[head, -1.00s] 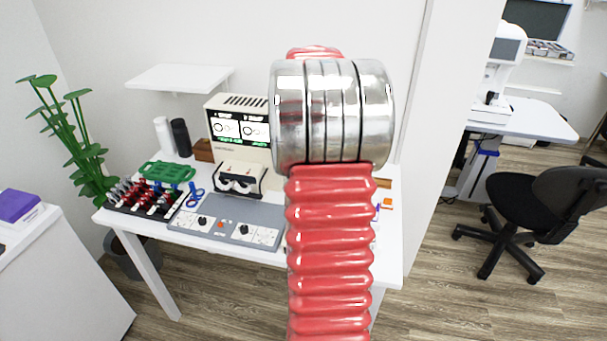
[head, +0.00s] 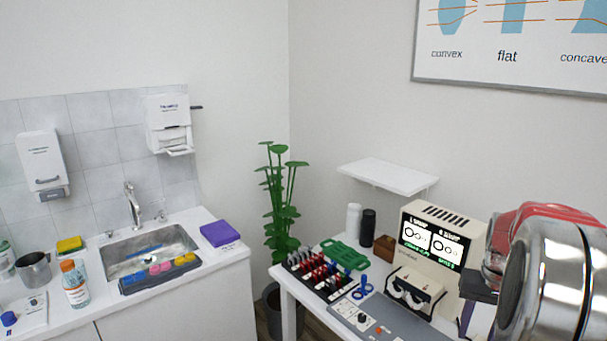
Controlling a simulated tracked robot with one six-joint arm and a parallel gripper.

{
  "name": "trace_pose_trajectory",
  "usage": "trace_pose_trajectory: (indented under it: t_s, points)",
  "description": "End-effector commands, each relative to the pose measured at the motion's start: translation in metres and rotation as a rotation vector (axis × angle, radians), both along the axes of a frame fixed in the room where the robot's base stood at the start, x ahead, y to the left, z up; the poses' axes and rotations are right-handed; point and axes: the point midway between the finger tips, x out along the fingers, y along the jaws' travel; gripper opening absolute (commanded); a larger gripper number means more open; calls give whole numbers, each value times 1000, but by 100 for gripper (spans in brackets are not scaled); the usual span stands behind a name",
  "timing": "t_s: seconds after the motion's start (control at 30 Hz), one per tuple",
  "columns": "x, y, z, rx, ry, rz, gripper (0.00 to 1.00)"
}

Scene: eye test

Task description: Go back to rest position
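My arm shows at the right edge in the head view, with a large silver joint and red parts close to the camera. A dark piece of what looks like my gripper (head: 480,285) shows just left of the silver joint, beside the cream lens-testing machine (head: 430,245). The fingertips are hidden or too unclear to tell whether they are open or shut. I cannot see anything held.
The white table bears the machine, a grey control panel (head: 375,318), a rack of red and black tools (head: 318,273) and two bottles. A wall shelf (head: 389,176) hangs above. A plant (head: 280,205) stands left of it. A sink counter (head: 210,268) is at the left.

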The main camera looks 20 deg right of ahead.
Motion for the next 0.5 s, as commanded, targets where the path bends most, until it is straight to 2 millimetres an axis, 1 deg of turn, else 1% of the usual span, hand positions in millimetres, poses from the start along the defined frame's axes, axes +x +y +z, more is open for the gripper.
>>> trace_pose_trajectory:
  t_s: [0.03,0.17,0.3,0.5]
  points:
    - [1,14,4,-8,-8,11,40]
    - [3,49,12,-27,-28,40,40]
    - [4,89,21,-49,-56,80,40]
    - [1,143,33,-78,-102,150,40]
